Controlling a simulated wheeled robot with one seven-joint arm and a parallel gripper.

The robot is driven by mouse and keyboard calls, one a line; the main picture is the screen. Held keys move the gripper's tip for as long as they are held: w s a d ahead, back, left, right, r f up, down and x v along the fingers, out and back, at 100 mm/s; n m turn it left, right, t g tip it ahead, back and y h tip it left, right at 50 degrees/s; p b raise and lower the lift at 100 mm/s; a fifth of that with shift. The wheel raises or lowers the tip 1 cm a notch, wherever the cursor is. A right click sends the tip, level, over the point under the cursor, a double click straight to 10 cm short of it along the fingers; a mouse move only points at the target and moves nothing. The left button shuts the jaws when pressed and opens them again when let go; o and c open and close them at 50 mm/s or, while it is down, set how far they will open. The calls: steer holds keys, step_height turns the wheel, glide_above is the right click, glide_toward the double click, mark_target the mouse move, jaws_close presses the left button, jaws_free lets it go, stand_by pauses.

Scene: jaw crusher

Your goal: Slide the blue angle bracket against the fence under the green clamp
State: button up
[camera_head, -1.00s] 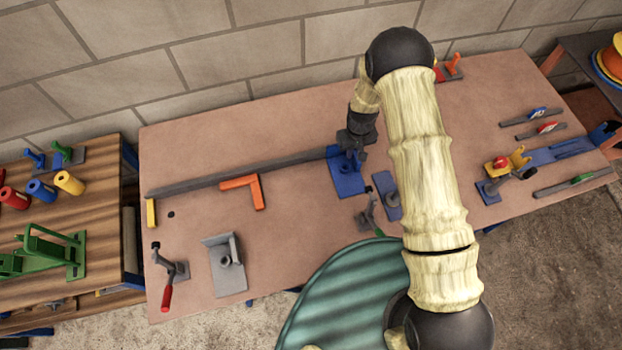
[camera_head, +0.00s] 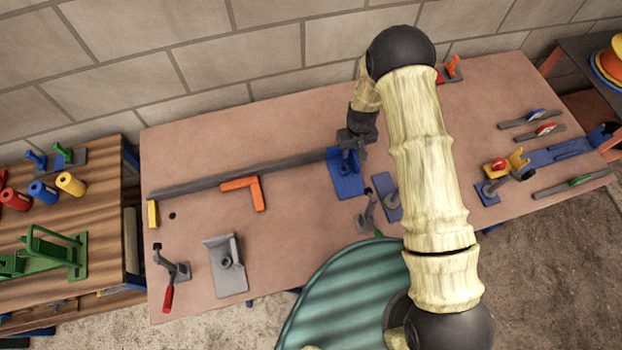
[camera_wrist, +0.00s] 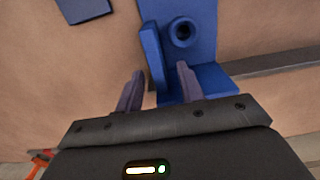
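The blue angle bracket (camera_head: 345,184) lies on the bench at the right end of the long grey fence (camera_head: 245,173). In the wrist view the bracket (camera_wrist: 204,22) shows a flat plate with a round boss and a raised flange. My gripper (camera_head: 352,150) is low over the bracket's back part. In the wrist view its fingers (camera_wrist: 159,76) are apart, with the flange's near end between them. I cannot tell whether either finger touches it. The fence (camera_wrist: 275,65) runs off to the right there. The green clamp (camera_head: 369,214), grey with a green handle tip, stands just in front of the bracket.
A blue plate with a grey pad (camera_head: 387,197) lies right of the clamp. An orange square (camera_head: 258,195) lies by the fence. A red-handled clamp (camera_head: 172,274) and a grey bracket (camera_head: 225,262) are at front left. The bench between bracket and orange square is clear.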

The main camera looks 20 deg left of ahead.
steer(key=shift+r+p, duration=1.8)
steer(key=shift+r, duration=1.5)
steer(key=shift+d+r, duration=0.1)
steer(key=shift+r, duration=0.05)
steer(key=s+d+r+m+t, duration=0.1)
steer(key=d+r+m, duration=0.1)
steer(key=d+r, duration=0.6)
steer(key=s+d+r+m, duration=0.1)
steer(key=d+r+m, duration=0.1)
steer(key=d+r, duration=0.65)
steer(key=s+d+r+m+t, duration=0.1)
steer(key=s+d+r+m, duration=0.3)
steer(key=s+d+r, duration=0.5)
steer(key=s+r, duration=0.3)
steer(key=shift+s+t, duration=0.15)
steer(key=shift+t, duration=0.15)
